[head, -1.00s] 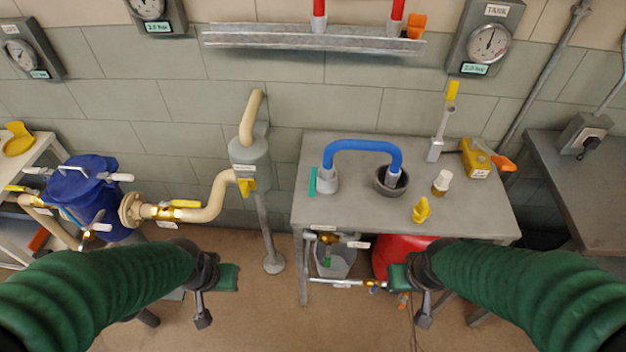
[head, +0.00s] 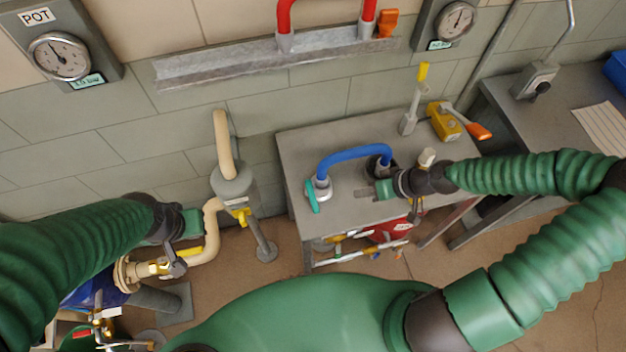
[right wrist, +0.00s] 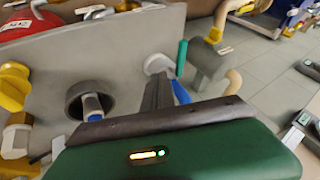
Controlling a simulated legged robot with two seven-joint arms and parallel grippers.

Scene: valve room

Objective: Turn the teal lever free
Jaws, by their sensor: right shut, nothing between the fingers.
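The teal lever (head: 312,196) is on the grey fitting (head: 320,186) at the left end of the blue hose (head: 352,154), on the grey table. In the right wrist view the teal lever (right wrist: 182,57) stands beyond the fingers and slightly right of them. My right gripper (head: 382,189) is over the table near the hose's right end, to the right of the lever and apart from it. It is shut and empty; its dark fingers show in the right wrist view (right wrist: 157,95). My left gripper (head: 193,222) hangs near the cream pipe; its jaws are unclear.
The dark cup (head: 374,168) at the hose's right end is partly hidden by my right gripper. A yellow-handled upright lever (head: 416,95) and a yellow box (head: 444,122) stand at the table's back right. A cream pipe (head: 226,150) on a post stands left of the table.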

